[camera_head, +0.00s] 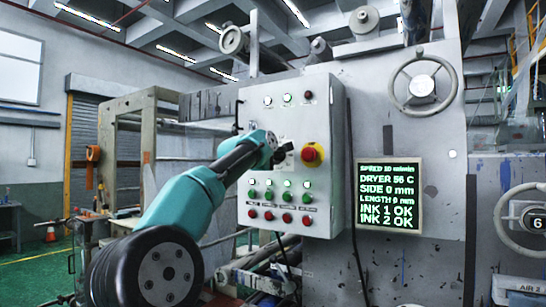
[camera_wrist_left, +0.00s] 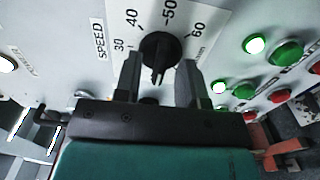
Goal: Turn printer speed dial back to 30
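The black speed dial (camera_wrist_left: 161,50) is on the pale panel in the left wrist view, beside the word SPEED and the marks 30, 40, 50 and 60. Its narrow grip bar points toward my gripper; I cannot tell which mark it is set to. My left gripper (camera_wrist_left: 160,78) is open, with one finger on each side of the bar and gaps between. In the head view my left gripper (camera_head: 282,153) is at the control box (camera_head: 328,215) and hides the dial. The display (camera_head: 390,196) has a SPEED line, too small to read surely. My right gripper is out of view.
A red emergency button (camera_head: 311,154) on a yellow base sits just right of my left gripper. Rows of green and red buttons (camera_head: 269,195) lie below it. A handwheel (camera_head: 422,86) is at the upper right. Open floor (camera_head: 45,260) shows at the left.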

